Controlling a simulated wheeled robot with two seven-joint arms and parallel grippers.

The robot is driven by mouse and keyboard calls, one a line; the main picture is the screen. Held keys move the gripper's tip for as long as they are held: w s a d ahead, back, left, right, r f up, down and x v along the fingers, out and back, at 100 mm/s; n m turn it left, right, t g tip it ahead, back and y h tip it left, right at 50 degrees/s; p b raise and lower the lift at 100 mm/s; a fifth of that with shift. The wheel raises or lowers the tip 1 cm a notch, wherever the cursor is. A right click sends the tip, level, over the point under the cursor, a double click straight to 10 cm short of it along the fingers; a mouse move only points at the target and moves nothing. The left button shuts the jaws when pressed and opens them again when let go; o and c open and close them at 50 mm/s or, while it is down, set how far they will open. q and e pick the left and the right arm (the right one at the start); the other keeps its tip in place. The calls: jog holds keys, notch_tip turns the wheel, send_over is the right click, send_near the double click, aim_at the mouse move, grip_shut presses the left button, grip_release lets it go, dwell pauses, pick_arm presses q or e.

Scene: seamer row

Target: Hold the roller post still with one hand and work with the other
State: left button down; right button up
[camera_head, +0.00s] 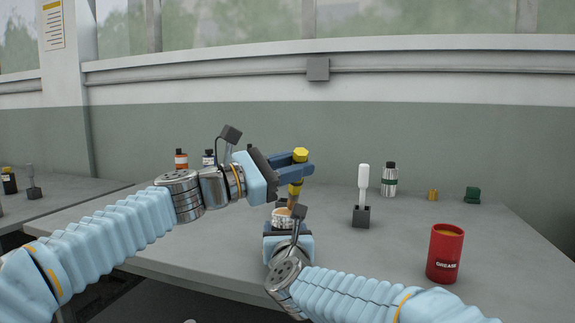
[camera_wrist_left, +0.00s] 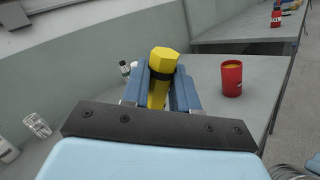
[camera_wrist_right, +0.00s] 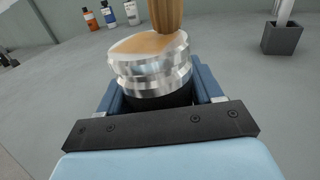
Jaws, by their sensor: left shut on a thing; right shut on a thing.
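The roller post (camera_head: 283,218) is a short, shiny, grooved metal cylinder in the middle of the bench, with a tan, grease-like patch on its top in the right wrist view (camera_wrist_right: 150,72). My right gripper (camera_head: 285,232) is shut around the post, one finger on each side. My left gripper (camera_head: 301,168) is shut on a yellow brush (camera_head: 295,188) with a hexagonal top, held upright above the post; its yellow head shows in the left wrist view (camera_wrist_left: 158,82). The brown bristles (camera_wrist_right: 166,14) are at the post's top and appear to touch it.
A red grease can (camera_head: 445,258) stands at right. A white-handled tool (camera_head: 363,178) stands in a dark grey holder (camera_head: 361,217). Behind are a green-banded bottle (camera_head: 390,180), a brass piece (camera_head: 432,195) and a green item (camera_head: 472,195). An orange-banded bottle (camera_head: 181,160) is behind my left arm.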

pick_arm(q)
jog(key=shift+s+d, duration=0.1)
jog(key=shift+d, duration=0.2)
jog(key=shift+s+a, duration=0.1)
jog(key=shift+a, duration=0.75)
dwell(1.3)
notch_tip(320, 180, up, 7)
dwell(0.6)
